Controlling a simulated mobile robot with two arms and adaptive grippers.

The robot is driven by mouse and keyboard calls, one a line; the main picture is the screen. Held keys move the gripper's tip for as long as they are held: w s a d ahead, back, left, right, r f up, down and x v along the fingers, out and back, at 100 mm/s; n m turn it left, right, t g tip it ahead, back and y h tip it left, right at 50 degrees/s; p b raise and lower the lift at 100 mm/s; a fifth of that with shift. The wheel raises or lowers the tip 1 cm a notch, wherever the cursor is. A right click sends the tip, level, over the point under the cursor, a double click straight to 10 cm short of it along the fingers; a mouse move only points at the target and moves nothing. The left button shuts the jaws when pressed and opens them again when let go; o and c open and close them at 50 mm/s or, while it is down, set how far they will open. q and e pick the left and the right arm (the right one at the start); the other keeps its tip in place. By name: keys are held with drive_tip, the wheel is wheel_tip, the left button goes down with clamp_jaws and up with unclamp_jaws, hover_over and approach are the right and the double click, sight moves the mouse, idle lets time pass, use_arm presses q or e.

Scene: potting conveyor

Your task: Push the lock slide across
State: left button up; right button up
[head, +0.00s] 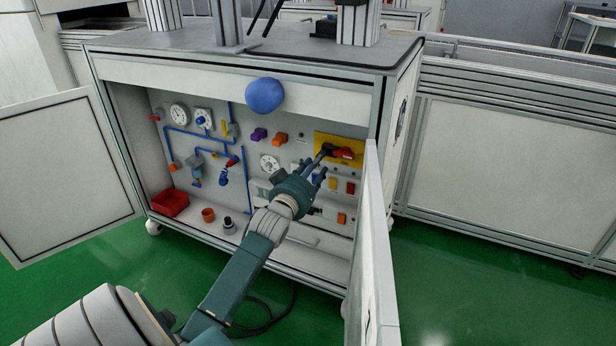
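A yellow plate (352,142) with a red handle (343,154) is on the right part of the panel inside the open cabinet. A dark part lies at the handle's left end. I cannot make out a lock slide for certain. My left gripper (321,166) reaches into the cabinet, its fingertips just left of and below the red handle. Whether they touch it or the panel, and how far they are spread, is not clear. The gripper and wrist hide part of the panel's lower middle. My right gripper is not in view.
The open left door (62,178) and right door (373,250) flank the cabinet. Blue pipes, gauges and valves fill the panel's left side. A red bin (170,204) and an orange cup (208,215) stand on the cabinet floor. A blue ball (265,95) is at the top edge.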

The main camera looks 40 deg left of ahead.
use_arm(q)
drive_tip(key=v, duration=0.8)
